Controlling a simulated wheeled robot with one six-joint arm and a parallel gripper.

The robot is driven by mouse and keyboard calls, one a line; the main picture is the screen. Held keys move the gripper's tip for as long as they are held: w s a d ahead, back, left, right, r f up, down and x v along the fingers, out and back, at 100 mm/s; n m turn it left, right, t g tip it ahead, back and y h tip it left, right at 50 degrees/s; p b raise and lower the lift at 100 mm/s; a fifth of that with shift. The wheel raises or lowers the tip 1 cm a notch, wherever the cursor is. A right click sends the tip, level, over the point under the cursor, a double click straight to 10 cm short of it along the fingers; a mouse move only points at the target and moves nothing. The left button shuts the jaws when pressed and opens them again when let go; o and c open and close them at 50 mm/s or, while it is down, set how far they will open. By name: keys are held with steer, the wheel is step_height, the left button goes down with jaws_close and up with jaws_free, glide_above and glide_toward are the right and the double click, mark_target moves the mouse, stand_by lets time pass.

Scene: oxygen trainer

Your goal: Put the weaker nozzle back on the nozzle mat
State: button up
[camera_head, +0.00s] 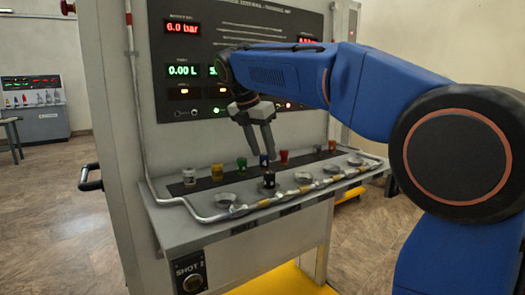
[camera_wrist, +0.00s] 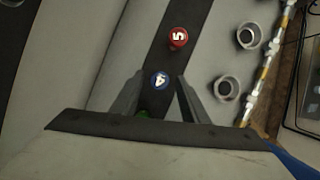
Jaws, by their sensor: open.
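The nozzle mat (camera_head: 230,174) is a dark strip along the shelf; it also shows in the wrist view (camera_wrist: 172,58). A white nozzle (camera_head: 189,177), a yellow one (camera_head: 217,172), a green one (camera_head: 242,165), a blue one (camera_head: 264,160) and a red one (camera_head: 284,157) stand on it. A dark nozzle (camera_head: 269,180) stands at one of the front cups. My gripper (camera_head: 261,153) is open above the mat. In the wrist view, the blue nozzle marked 4 (camera_wrist: 160,81) shows between my fingertips (camera_wrist: 160,78); contact cannot be told. Which nozzle is weaker cannot be told.
Several round metal cups (camera_head: 225,200) line the shelf's front, behind a pipe rail (camera_head: 245,210). The panel (camera_head: 185,50) with lit displays rises behind the shelf. In the wrist view, the red nozzle marked 5 (camera_wrist: 178,38) stands beyond the blue one.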

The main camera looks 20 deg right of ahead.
steer(key=v, duration=1.2)
